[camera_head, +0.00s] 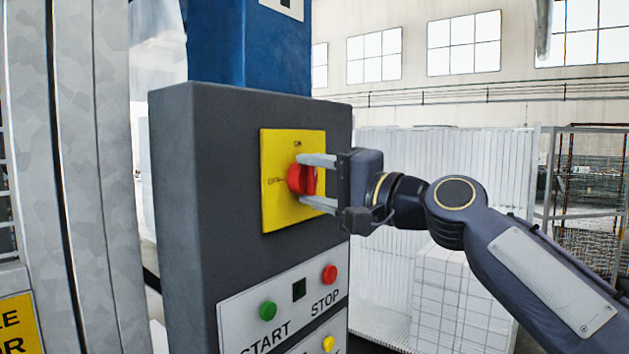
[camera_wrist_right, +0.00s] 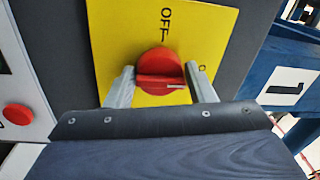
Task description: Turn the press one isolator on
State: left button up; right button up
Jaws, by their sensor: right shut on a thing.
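The isolator is a red rotary knob (camera_head: 301,180) on a yellow plate (camera_head: 275,214), marked ON at the top and OFF at the left, on the front of a dark grey cabinet. My right gripper (camera_head: 318,182) is shut on the knob, one finger above it and one below. In the right wrist view the fingers (camera_wrist_right: 160,88) flank the red knob (camera_wrist_right: 160,62). Its raised bar lies crosswise between them, with a pale mark at the right end, on the ON side; OFF is at the top there. My left gripper is not in view.
Below the isolator, a white panel carries a green START button (camera_head: 267,310), a red STOP button (camera_head: 329,273) and a yellow button (camera_head: 328,343). A grey metal frame (camera_head: 95,150) stands at the left. White stacked blocks (camera_head: 460,290) stand behind my right arm.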

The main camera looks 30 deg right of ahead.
jog(key=shift+f, duration=0.2)
jog(key=o, duration=0.9)
jog(key=shift+r, duration=0.1)
jog(key=shift+s+d, duration=0.1)
jog(key=b+v, duration=0.2)
jog(key=v, duration=0.5)
jog(key=shift+s+d, duration=0.1)
jog(key=shift+s, duration=0.15)
